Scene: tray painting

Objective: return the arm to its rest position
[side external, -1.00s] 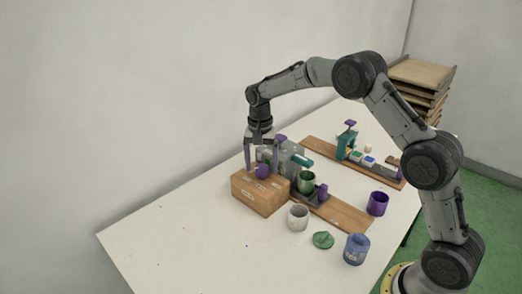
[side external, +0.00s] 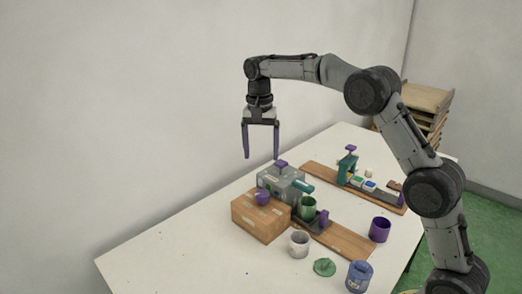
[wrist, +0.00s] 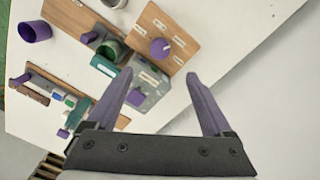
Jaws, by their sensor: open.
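My gripper (side external: 261,156) hangs above the table with its two long purple fingers spread apart, pointing down and holding nothing. It is raised clear above a wooden box (side external: 260,218) with a purple knob (side external: 263,197) on top. My arm reaches across from the right in the side view.
A grey box (side external: 284,187) stands behind the wooden box. Wooden boards (side external: 345,238) carry a green cup (side external: 307,208) and a teal stand (side external: 346,168). A white cup (side external: 299,244), green lid (side external: 324,267), blue jar (side external: 359,276) and purple cup (side external: 380,230) stand nearer. The table's left part is clear.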

